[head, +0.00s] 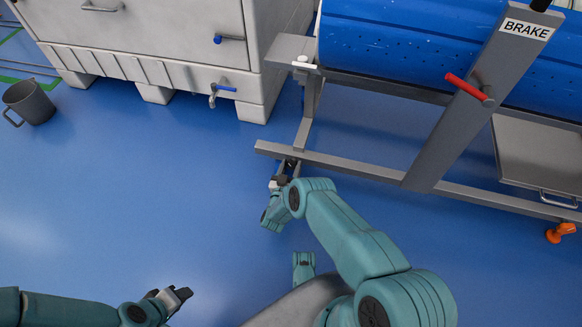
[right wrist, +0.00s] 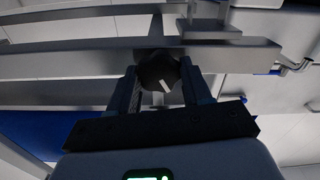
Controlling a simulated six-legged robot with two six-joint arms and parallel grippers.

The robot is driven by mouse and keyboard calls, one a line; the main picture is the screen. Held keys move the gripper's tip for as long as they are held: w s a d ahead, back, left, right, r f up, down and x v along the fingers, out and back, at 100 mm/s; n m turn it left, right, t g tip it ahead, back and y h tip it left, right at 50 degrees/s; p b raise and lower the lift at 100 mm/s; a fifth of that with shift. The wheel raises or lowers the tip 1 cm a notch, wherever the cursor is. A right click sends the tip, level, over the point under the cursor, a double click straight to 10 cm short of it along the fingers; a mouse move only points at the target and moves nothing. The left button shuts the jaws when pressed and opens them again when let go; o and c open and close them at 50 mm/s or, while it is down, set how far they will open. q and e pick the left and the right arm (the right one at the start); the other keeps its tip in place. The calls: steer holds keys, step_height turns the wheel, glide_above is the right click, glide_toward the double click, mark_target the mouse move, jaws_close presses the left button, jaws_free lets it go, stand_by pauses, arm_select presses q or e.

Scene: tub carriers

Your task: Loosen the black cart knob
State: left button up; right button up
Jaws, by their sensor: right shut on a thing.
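The black cart knob (right wrist: 158,72) is round with a white line on its face. In the right wrist view it sits in front of a grey frame bar, between the two fingers of my right gripper (right wrist: 160,85). The gripper is shut on it. In the head view my right gripper (head: 283,179) is at the left end of the cart's lower bar (head: 345,163), and the knob is mostly hidden there. My left gripper (head: 172,296) is low at the left over the floor, away from the cart; its jaw opening is unclear.
The cart holds a blue drum (head: 400,45), with a post marked BRAKE (head: 465,110) and a red handle (head: 467,87). An orange caster part (head: 561,232) is at the right. A grey tub (head: 165,35) with taps and a grey pail (head: 30,102) stand left. The floor between is clear.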

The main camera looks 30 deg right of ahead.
steer(key=n, duration=1.4)
steer(key=shift+w+a+f, duration=0.1)
steer(key=shift+f, duration=0.05)
steer(key=shift+n, duration=0.3)
steer(key=o, duration=1.1)
steer(key=shift+c, duration=0.2)
